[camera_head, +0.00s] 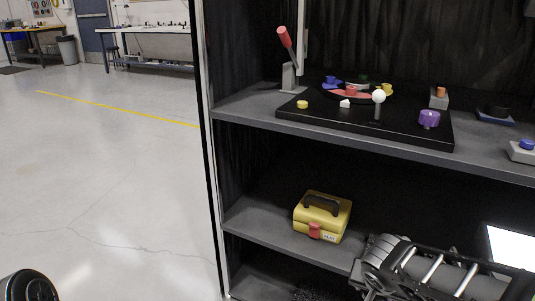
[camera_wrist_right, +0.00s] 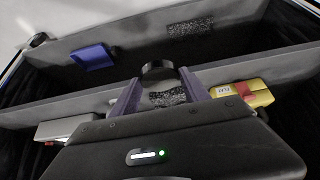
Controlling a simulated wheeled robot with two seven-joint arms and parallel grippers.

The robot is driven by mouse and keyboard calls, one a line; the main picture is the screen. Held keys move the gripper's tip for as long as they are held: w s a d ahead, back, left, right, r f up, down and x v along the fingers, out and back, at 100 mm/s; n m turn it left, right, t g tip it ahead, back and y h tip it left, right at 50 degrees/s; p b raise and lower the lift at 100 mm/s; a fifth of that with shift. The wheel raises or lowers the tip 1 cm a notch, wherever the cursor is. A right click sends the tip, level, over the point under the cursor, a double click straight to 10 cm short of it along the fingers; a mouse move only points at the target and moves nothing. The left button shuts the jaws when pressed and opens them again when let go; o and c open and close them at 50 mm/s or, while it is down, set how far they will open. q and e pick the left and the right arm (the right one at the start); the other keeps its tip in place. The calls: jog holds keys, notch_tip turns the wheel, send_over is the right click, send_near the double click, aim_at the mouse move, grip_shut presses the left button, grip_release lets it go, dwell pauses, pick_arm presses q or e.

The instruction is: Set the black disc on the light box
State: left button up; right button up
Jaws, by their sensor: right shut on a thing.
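My right gripper (camera_wrist_right: 160,82) is shut on a black disc (camera_wrist_right: 160,68), which shows between its two fingertips in the right wrist view. In the head view my right arm reaches into the lower part of the shelf unit, and the disc cannot be made out there. The light box (camera_head: 511,247) is a bright white panel at the right edge of the head view, partly behind my arm. A pale slab (camera_wrist_right: 62,130) at the left of the wrist view seems to be the same box. My left gripper is out of view.
A yellow toolbox (camera_head: 321,217) with a dark handle stands on the lower shelf (camera_head: 258,226), left of my arm. The upper shelf (camera_head: 240,107) carries a black board (camera_head: 400,133) with small parts and a red-handled lever (camera_head: 285,38). A blue item (camera_wrist_right: 92,57) shows in the wrist view.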

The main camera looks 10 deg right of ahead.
jog(key=shift+r+n, duration=0.1)
jog(key=shift+n, duration=0.2)
jog(key=w+a+r+n+t+y, duration=0.1)
jog(key=w+a+r+n+y, duration=0.25)
jog(key=w+a+n, duration=0.65)
pick_arm(q)
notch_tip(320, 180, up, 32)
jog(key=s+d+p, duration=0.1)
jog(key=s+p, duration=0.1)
jog(key=p, duration=2.9)
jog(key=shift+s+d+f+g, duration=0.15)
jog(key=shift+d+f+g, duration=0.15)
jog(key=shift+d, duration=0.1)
pick_arm(e)
notch_tip(320, 180, up, 21)
jog(key=w+a+m, duration=0.1)
jog(key=m, duration=0.2)
jog(key=shift+a+r, duration=0.2)
jog(key=shift+a, duration=0.2)
